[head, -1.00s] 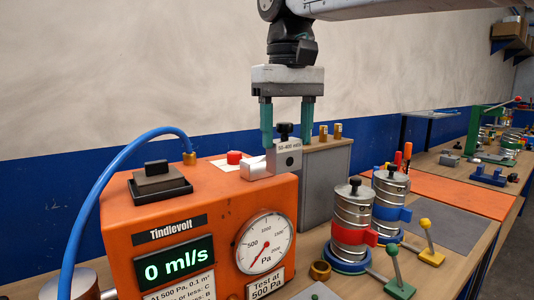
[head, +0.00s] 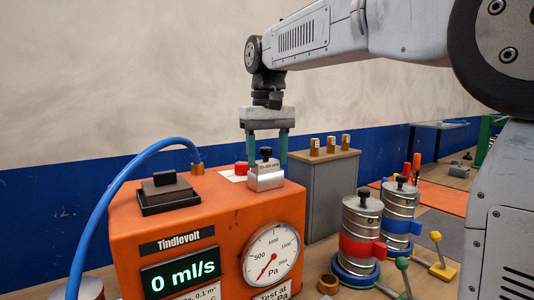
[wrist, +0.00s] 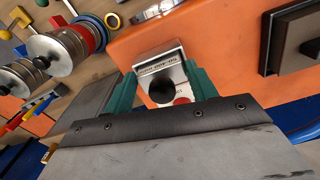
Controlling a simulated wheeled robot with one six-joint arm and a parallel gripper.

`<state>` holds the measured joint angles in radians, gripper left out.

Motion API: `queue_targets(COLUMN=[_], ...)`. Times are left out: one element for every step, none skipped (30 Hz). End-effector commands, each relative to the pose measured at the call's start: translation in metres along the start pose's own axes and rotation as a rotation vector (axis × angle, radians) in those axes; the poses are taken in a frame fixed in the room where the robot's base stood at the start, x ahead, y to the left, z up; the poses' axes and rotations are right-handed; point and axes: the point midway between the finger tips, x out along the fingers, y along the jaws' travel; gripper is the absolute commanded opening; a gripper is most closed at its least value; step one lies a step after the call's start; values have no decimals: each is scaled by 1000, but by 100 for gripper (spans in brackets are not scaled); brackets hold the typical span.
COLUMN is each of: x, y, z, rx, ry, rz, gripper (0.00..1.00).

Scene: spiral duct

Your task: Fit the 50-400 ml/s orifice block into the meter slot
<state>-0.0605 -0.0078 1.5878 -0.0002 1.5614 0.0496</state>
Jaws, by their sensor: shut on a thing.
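The orifice block (head: 269,166), with a black knob on top and a 50-400 ml/s label, is between the teal fingers of my gripper (head: 267,161). My gripper is shut on it. The block is upright above the right part of the orange meter's top (head: 215,208). A bright silver piece (head: 265,181) shows directly below the label, at the slot area. The slot opening is hidden, so I cannot tell how deep the block sits. In the wrist view the labelled block (wrist: 158,63) lies between both fingers, over the orange top.
A red cap (head: 241,168) is close behind the block on the meter. A black-topped block (head: 165,192) and blue hose (head: 97,205) are to the left. A grey cabinet (head: 316,195) with brass fittings stands to the right, near metal canisters (head: 361,225). The display reads 0 ml/s.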

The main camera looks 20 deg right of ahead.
Motion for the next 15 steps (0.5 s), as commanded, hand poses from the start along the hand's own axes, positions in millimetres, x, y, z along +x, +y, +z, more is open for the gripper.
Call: queue_targets(x=[-1,-1,-1,-1,-1,0,0,1,2,2,2,2,2,2,2], y=[0,0,0,0,0,0,0,0,0,0,0,0,0,0,0], z=[0,0,0,0,0,0,0,0,0,0,0,0,0,0,0], rx=[0,0,0,0,0,0,0,0,0,0,0,0,0,0,0], ry=[2,2,2,2,2,1,1,1,0,0,0,0,0,0,0], rz=[0,0,0,0,0,0,0,0,0,0,0,0,0,0,0], gripper=[22,22,22,22,22,22,22,22,59,68,76,79,79,79,79])
